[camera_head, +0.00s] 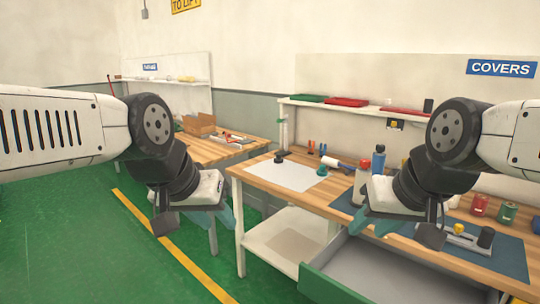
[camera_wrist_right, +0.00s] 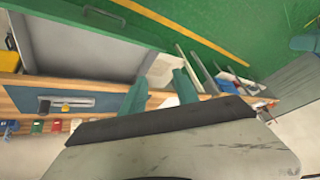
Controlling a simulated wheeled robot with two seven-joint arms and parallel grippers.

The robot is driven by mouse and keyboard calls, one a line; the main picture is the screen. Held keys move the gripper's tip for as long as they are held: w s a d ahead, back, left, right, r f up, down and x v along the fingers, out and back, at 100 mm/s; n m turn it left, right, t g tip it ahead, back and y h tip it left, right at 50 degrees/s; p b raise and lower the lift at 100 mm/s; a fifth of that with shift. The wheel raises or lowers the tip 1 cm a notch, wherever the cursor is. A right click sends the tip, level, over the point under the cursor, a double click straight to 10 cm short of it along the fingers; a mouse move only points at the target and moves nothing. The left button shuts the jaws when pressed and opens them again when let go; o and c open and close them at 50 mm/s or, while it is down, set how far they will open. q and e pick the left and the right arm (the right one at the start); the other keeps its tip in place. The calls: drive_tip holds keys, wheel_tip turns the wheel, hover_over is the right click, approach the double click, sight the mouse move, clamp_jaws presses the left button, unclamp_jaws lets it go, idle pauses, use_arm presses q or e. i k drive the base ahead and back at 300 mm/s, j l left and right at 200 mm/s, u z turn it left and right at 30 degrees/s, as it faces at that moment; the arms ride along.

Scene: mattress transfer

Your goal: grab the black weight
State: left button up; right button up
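A short black cylinder (camera_head: 486,237), which looks like the black weight, stands on the blue mat (camera_head: 512,257) at the right of the workbench, at the end of a grey metal piece. In the right wrist view a dark spot (camera_wrist_right: 45,105) at the left end of the metal piece may be the same thing. My right gripper (camera_head: 372,224) hangs over the bench front, left of the cylinder and apart from it. Its teal fingers (camera_wrist_right: 160,90) are spread and empty. My left gripper (camera_head: 190,222) is left of the bench over the floor, its teal fingers apart and empty.
An open grey drawer (camera_head: 385,270) with a green front juts out below the bench. Bottles (camera_head: 378,160), red and green cans (camera_head: 507,212) and a white sheet (camera_head: 287,174) are on the bench. A shelf (camera_head: 335,108) runs behind. Green floor at left is clear.

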sight(278, 160)
drive_tip(key=i+j+u, duration=0.1)
drive_tip(key=i+j, duration=0.15)
drive_tip(key=i, duration=0.25)
drive_tip(key=i+j, duration=0.25)
drive_tip(key=i, duration=0.25)
drive_tip(key=i+j+u, duration=0.15)
drive_tip(key=i, duration=0.35)
drive_tip(key=i+j+u, duration=0.1)
drive_tip(key=i+j, duration=0.15)
drive_tip(key=i, duration=0.3)
drive_tip(key=i+l, duration=0.15)
drive_tip(key=i, duration=0.2)
drive_tip(key=i+l, duration=0.1)
drive_tip(key=i, duration=0.25)
